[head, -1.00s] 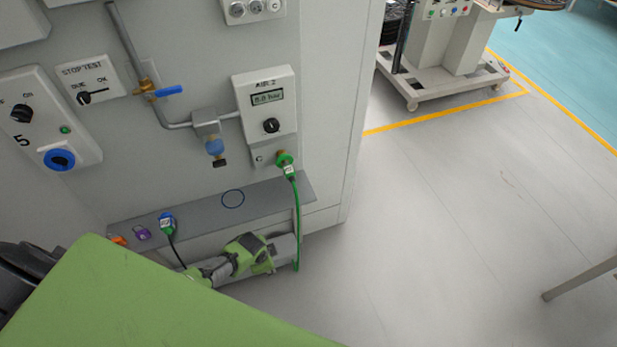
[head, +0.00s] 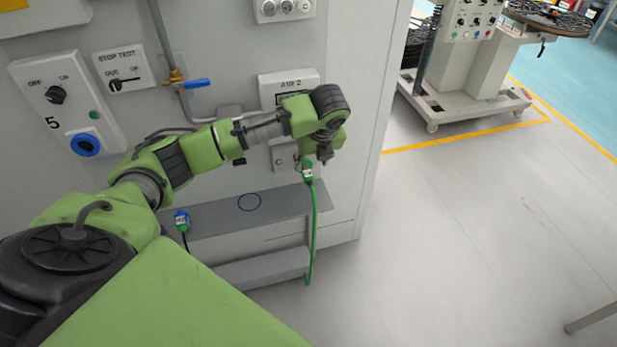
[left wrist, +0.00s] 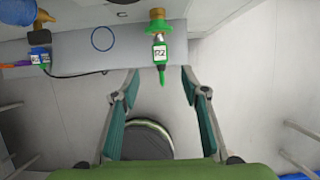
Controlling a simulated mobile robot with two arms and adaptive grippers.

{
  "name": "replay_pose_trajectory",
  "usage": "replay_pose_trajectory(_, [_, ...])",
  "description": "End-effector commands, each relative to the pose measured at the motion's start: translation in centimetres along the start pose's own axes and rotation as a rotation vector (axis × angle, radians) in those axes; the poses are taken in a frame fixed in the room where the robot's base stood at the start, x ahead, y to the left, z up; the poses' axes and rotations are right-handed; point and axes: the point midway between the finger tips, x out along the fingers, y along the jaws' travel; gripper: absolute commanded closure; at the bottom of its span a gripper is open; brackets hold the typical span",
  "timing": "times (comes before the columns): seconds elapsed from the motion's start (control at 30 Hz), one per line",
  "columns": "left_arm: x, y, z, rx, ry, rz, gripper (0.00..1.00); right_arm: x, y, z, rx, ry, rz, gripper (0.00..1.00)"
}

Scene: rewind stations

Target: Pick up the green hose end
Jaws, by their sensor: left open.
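The green hose end (head: 308,172) hangs below the AIR 2 box (head: 288,85), and its green hose (head: 313,235) runs down past the shelf. In the left wrist view the hose end (left wrist: 160,52), with a white label, sits under a green collar and a brass fitting (left wrist: 157,14). My left gripper (head: 324,154) is beside the top of the hose end in the head view, partly covering the box. In the left wrist view its open fingers (left wrist: 160,75) stand on either side of the hose end's lower tip, not closed on it. My right gripper is not in view.
A grey shelf (head: 225,217) with a blue ring outline (head: 249,202) runs below the panel. A blue-handled valve (head: 196,83) is on the wall pipe.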

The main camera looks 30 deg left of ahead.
Motion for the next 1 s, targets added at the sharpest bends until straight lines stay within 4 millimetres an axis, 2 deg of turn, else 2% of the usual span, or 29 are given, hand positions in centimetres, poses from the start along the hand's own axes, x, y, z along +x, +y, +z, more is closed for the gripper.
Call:
replay_pose_trajectory(0.1, [2.3,0.1,-0.1,-0.001,0.001,0.002,0.59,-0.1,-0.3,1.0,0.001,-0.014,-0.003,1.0])
replay_pose_trajectory(0.2, [3.6,0.0,0.0,-0.001,0.001,0.001,0.59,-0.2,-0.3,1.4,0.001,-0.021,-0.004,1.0])
replay_pose_trajectory(0.43, [5.3,0.0,0.0,-0.003,0.0,0.001,0.59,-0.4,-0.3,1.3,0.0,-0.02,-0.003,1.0])
replay_pose_trajectory(0.7, [9.1,0.0,0.0,-0.003,0.0,0.001,0.59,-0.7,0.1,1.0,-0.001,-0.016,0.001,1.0])
replay_pose_trajectory(1.0, [9.7,0.0,0.0,-0.002,-0.002,-0.001,0.59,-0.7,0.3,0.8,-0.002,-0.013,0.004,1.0])
